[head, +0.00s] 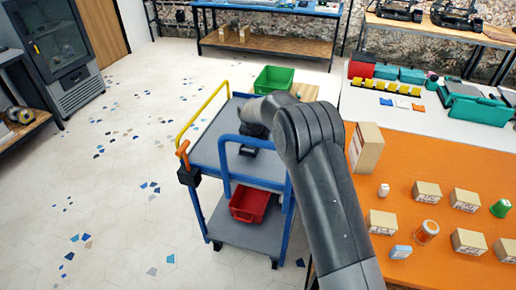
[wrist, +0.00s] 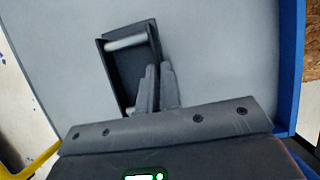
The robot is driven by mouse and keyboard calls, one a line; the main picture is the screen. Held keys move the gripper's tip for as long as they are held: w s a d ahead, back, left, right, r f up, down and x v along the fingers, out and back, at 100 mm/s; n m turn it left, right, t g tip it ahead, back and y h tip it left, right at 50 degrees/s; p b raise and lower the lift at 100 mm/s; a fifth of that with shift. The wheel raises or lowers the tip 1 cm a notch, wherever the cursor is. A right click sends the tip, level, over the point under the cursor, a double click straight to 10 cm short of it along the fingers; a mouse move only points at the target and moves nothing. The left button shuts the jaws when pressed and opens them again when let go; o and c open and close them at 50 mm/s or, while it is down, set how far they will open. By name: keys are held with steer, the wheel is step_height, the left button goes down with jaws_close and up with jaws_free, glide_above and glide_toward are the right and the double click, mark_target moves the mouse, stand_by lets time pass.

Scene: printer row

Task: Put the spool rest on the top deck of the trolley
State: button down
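The spool rest (wrist: 128,62) is a dark open frame with pale rollers, seen from above in the wrist view, over the grey top deck (wrist: 225,50). My gripper (wrist: 159,68) has its two fingers close together at the frame's right side wall, and they appear closed on that wall. In the head view the blue trolley's top deck (head: 207,148) lies under my gripper (head: 252,138). A small dark part of the spool rest (head: 248,152) shows there, the remainder hidden by my wrist. Whether it touches the deck is hard to tell.
A red bin (head: 250,205) sits on the trolley's lower deck. The trolley has a yellow rail (head: 200,110) and blue rails. A green bin (head: 273,79) stands behind it. An orange-topped bench (head: 440,215) with several boxes is at right.

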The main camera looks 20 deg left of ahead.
mark_target(258, 149)
steer(key=shift+f, duration=1.6)
steer(key=shift+f, duration=0.15)
steer(key=c, duration=1.6)
jaws_free()
steer(key=v, duration=1.2)
